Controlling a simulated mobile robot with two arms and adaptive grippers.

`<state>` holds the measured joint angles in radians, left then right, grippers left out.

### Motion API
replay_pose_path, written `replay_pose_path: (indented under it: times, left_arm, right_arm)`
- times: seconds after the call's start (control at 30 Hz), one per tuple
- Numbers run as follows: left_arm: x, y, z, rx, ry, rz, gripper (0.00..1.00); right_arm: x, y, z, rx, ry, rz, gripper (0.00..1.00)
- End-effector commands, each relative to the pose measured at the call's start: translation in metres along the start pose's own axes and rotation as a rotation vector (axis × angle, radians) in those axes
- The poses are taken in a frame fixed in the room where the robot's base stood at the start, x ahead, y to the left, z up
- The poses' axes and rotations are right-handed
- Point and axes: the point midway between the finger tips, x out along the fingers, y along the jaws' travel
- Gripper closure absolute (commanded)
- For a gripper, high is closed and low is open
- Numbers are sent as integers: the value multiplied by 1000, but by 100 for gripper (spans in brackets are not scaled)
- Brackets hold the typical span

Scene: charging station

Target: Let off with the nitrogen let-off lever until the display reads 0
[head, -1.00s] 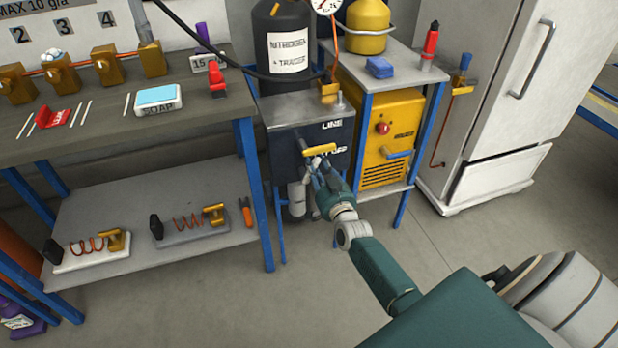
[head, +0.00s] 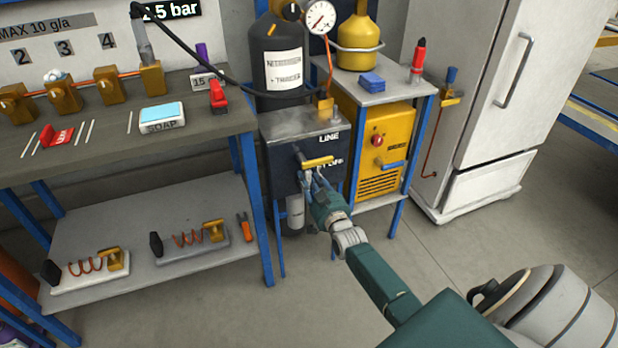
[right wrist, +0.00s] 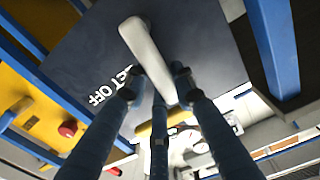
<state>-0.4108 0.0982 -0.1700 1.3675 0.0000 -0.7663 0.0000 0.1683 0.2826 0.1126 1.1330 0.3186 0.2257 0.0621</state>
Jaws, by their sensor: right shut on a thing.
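The dark nitrogen panel (head: 282,180) has LINE and LET OFF labels. A yellow lever (head: 319,161) sticks out of its front. In the right wrist view a pale let-off lever (right wrist: 145,50) stands beside the upside-down LET OFF label, with its end between the fingers. My right gripper (head: 311,183) is shut on this lever, just below the yellow one; its fingers also show in the right wrist view (right wrist: 160,97). The display (head: 172,11) at the top ends in ".5 bar"; its first digit is hard to read at the picture's edge. My left gripper is not in view.
The black nitrogen cylinder (head: 283,68) and a round gauge (head: 321,17) stand behind the panel. A yellow machine (head: 386,150) is to the right, beside a white fridge (head: 510,90). The workbench (head: 100,130) is at left. The floor in front is clear.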

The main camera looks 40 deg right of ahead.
Motion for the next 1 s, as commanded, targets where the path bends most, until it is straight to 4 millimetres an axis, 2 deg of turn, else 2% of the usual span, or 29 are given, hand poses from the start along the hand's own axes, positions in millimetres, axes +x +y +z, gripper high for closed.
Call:
replay_pose_path:
  times: [0.1, 0.13, 0.2, 0.57, 0.67, 1.0]
  left_arm:
    - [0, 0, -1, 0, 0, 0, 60]
    - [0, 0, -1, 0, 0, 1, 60]
    - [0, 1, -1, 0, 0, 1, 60]
    - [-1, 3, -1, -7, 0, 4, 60]
    - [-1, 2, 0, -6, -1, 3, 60]
    - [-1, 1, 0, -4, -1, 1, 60]
  right_arm:
    - [-1, 0, 2, 1, -3, 0, 100]
    - [-1, 0, 2, 1, -3, 0, 69]
    - [-1, 0, 2, 1, -3, 0, 55]
    - [-4, 0, 1, 2, -1, 0, 54]
    - [-13, 0, 2, 2, -3, 0, 54]
    - [-64, 0, 3, 2, -5, 1, 54]
